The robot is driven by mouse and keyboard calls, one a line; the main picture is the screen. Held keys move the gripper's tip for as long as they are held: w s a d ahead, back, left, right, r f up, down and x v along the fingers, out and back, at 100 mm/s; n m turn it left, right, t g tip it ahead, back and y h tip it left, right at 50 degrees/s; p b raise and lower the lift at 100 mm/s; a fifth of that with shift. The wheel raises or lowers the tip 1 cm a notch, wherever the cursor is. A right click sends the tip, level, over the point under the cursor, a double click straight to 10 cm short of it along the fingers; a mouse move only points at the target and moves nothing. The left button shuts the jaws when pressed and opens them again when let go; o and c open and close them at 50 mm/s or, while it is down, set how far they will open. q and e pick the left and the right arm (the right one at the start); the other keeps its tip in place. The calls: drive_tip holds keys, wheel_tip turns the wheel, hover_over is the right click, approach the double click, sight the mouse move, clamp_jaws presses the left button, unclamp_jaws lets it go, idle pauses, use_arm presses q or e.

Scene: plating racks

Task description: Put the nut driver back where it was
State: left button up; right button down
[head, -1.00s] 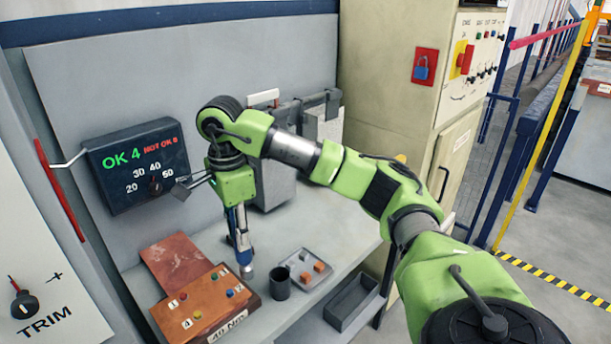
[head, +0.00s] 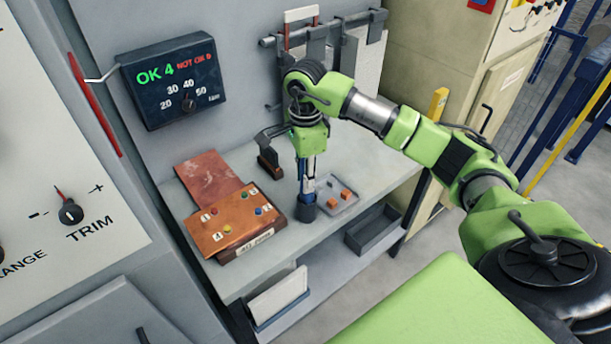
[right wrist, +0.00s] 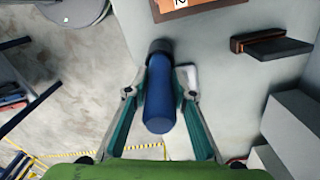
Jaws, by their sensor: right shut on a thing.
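The nut driver shows in the right wrist view as a thick blue handle (right wrist: 160,98) between the two fingers of my right gripper (right wrist: 162,88). A dark round cup (right wrist: 160,47) shows just past the handle's far end. In the head view, my right gripper (head: 307,172) points down over the bench, right above the dark cup (head: 306,213). The nut driver is mostly hidden there by the fingers, and its lower end seems to be at or inside the cup. I cannot tell how deep it sits. My left gripper is out of view.
A grey tray (head: 323,207) with orange cubes lies right beside the cup. An orange board (head: 212,240) with coloured buttons stands to the left. A dark tool on a stand (head: 270,160) is behind.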

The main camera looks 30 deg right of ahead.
drive_tip(key=shift+f, duration=0.5)
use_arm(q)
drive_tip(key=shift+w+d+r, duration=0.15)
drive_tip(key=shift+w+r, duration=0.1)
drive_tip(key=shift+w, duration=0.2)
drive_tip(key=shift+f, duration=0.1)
use_arm(e)
drive_tip(key=shift+f, duration=0.1)
drive_tip(key=c, duration=2.1)
unclamp_jaws()
drive_tip(key=shift+f, duration=0.15)
drive_tip(key=shift+c, duration=0.2)
drive_tip(key=o, duration=0.4)
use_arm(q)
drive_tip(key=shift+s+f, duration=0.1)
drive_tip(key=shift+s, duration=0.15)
